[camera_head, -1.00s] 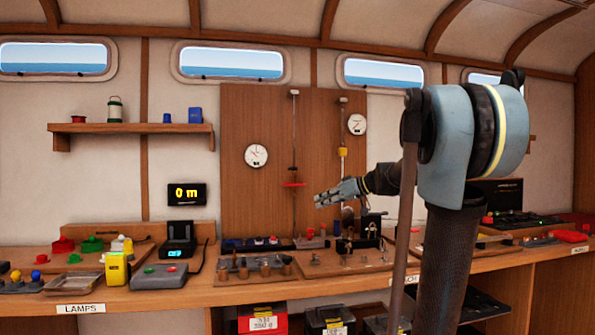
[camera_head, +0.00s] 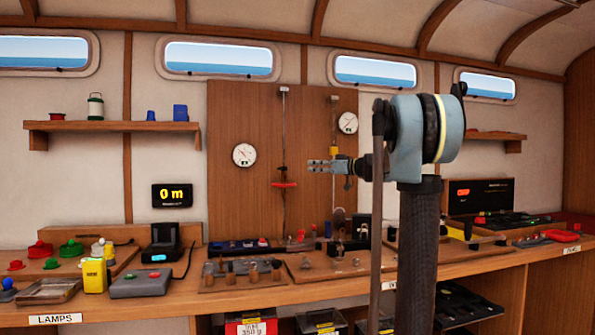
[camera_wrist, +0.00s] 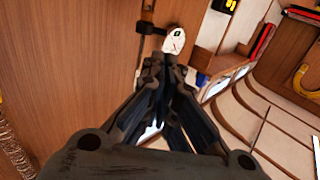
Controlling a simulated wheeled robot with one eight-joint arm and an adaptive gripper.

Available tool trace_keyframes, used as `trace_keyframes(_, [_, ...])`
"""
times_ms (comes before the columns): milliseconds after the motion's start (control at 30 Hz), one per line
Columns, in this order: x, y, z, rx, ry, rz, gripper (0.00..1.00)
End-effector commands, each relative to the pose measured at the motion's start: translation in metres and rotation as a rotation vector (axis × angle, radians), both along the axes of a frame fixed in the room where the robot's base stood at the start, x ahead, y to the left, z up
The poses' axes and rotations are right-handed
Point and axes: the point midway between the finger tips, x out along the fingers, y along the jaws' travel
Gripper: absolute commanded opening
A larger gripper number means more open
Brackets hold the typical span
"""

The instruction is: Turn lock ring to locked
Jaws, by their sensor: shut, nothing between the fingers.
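My gripper (camera_head: 322,166) is shut and empty. It points left in the head view, in front of the wooden back panel (camera_head: 232,120) and above the bench. In the wrist view its dark fingers (camera_wrist: 168,72) come together near a white dial. I cannot pick out the lock ring for certain in either view. Small fittings (camera_head: 340,258) stand on a wooden board on the bench below the gripper, too small to tell apart. My gripper touches none of them.
A round gauge (camera_head: 244,154) and a vertical rod with a red piece (camera_head: 285,184) are on the panel. The bench (camera_head: 225,302) is crowded with a yellow box (camera_head: 94,275), a grey box (camera_head: 140,283) and a metal tray (camera_head: 52,291). Open air surrounds the gripper.

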Motion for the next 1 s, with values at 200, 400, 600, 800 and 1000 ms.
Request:
trace_keyframes(200, [0.014,0.027,0.0,0.0,0.0,0.003,0.0])
trace_keyframes(400, [0.031,0.058,0.0,0.0,0.001,0.003,0.0])
trace_keyframes(600, [0.047,0.088,0.0,0.0,0.001,0.004,0.0])
trace_keyframes(800, [0.06,0.109,0.0,0.0,0.001,0.001,0.0])
trace_keyframes(1000, [0.064,0.118,0.0,0.0,0.001,0.001,0.0])
